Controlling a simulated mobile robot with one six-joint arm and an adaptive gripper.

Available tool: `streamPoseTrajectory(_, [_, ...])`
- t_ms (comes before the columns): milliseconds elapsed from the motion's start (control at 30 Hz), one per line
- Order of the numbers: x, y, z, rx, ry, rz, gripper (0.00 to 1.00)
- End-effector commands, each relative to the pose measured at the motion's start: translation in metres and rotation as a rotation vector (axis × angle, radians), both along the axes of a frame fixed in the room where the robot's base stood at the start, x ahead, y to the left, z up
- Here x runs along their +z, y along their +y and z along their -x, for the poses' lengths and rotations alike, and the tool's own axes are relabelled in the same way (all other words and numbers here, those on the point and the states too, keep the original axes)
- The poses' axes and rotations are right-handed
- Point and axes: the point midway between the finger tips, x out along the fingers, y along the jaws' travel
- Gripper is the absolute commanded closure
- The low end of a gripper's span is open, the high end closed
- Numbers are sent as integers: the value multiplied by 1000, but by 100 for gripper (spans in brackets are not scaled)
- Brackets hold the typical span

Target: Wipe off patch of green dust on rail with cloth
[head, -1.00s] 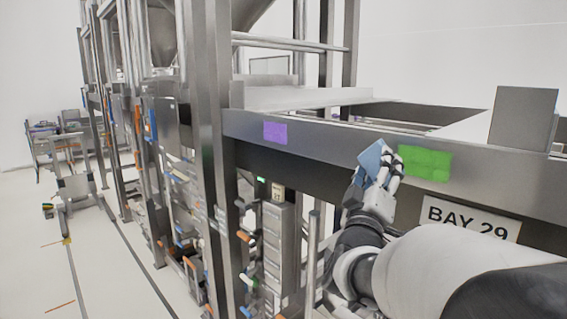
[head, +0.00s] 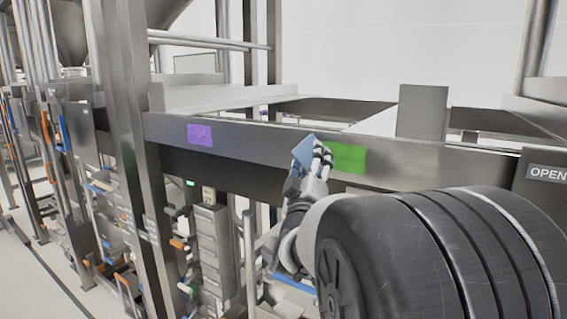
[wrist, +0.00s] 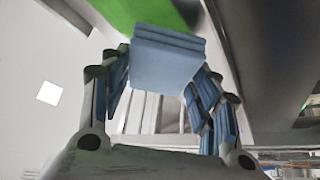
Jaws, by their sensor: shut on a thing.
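The green dust patch (head: 347,158) is a bright rectangle on the front face of the grey metal rail (head: 255,138). My gripper (head: 313,163) is shut on a folded light-blue cloth (head: 304,151) and holds it at the rail's face, by the patch's left end. The fingers cover a little of the patch's left edge in the head view. In the wrist view the cloth (wrist: 168,65) sits between the fingertips, with the green patch (wrist: 145,10) just beyond it at the top. I cannot tell whether the cloth touches the rail.
A purple patch (head: 200,135) is on the same rail, further left. A grey box-like block (head: 423,112) stands up behind the rail, right of the green patch. An upright metal post (head: 130,130) is at left. A dark panel reading OPEN (head: 545,172) is at far right.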

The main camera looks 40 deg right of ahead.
Motion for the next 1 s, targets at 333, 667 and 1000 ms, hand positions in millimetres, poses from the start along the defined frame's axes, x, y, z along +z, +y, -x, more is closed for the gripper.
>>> streamPoseTrajectory(333, [0,-1,-1,0,0,0,63])
streamPoseTrajectory(667, [0,-7,-3,0,0,0,63])
streamPoseTrajectory(1000, [0,-14,-6,-1,-1,0,63])
